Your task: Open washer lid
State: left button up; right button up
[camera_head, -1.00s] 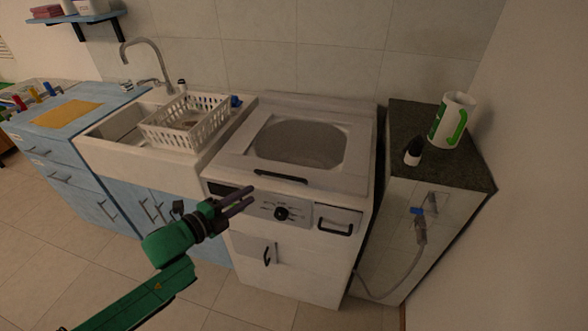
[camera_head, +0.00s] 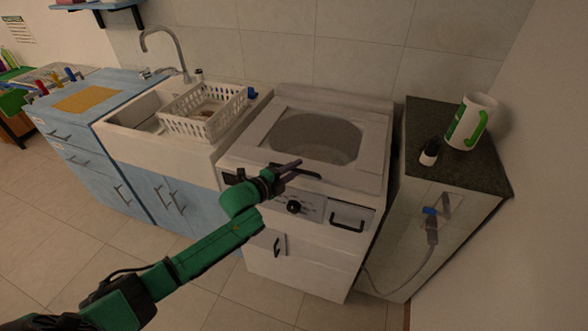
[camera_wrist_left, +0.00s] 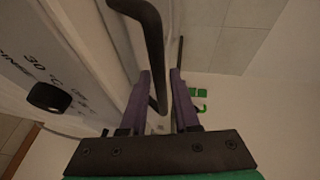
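The washer (camera_head: 290,255) is a white top-loading machine standing between the sink and a dark-topped cabinet. Its lid (camera_head: 318,138), with a grey see-through window, is down. The dark lid handle (camera_head: 310,173) runs along the lid's front edge. My left gripper (camera_head: 297,168) is at this handle, its purple fingers partly covering it. In the left wrist view, the fingers (camera_wrist_left: 160,73) are apart and a dark bar, the handle (camera_wrist_left: 152,40), passes between them. I cannot tell whether they touch it. My right gripper is in neither view.
A dial (camera_head: 294,207) and a drawer with a dark handle (camera_head: 350,222) are on the washer's front. A white basket (camera_head: 205,125) sits on the sink at left.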

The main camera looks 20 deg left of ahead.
pick_arm(q)
grip_shut()
dwell(1.4)
